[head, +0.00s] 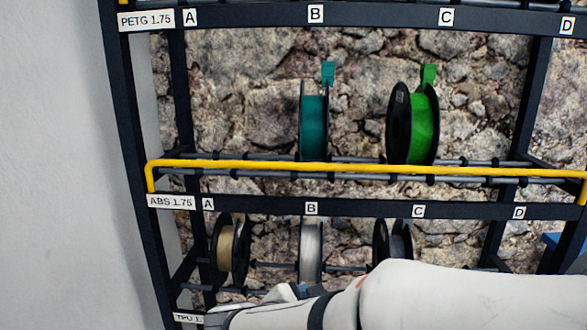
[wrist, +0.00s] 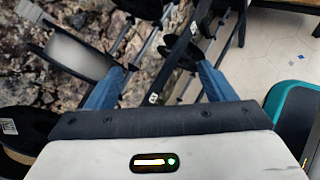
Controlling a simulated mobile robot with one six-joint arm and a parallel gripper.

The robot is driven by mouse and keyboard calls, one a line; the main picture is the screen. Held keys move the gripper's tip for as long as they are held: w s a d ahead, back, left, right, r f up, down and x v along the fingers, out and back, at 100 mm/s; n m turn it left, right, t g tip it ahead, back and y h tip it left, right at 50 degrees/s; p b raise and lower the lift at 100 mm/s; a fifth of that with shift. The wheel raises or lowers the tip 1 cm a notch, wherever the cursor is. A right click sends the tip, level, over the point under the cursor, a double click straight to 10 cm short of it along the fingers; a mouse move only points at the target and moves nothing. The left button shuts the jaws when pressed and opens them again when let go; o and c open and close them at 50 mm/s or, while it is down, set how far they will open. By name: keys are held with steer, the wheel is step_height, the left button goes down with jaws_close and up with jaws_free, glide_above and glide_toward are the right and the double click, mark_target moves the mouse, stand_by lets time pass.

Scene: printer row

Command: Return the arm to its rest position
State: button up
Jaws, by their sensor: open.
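My white arm (head: 450,296) reaches from the right across the lower part of the rack in the head view. It hides part of the lower shelf, and its far end is low at the left, near the TPU label. The fingers are not visible there. In the wrist view, my gripper (wrist: 158,85) has its two blue fingers spread wide apart, with nothing held between them. Rack bars and spools show beyond the fingers.
The rack's upper row has a teal spool (head: 313,128) and a green spool (head: 422,125) behind a yellow bar (head: 360,168). The row below has a tan spool (head: 226,248), a grey spool (head: 310,250) and a dark spool, partly hidden.

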steer(key=s+d+r+m+g+y+p, duration=0.3)
steer(key=s+d+r+m+y+p, duration=0.1)
steer(key=r+m+p, duration=0.6)
steer(key=s+d+r+m+g+y+p, duration=0.2)
steer(key=s+d+r+m+y+p, duration=0.2)
steer(key=r+m+p, duration=0.7)
steer(key=shift+s+d+m+g+p, duration=0.4)
steer(key=shift+s+d+m+p, duration=0.15)
steer(key=shift+d, duration=0.6)
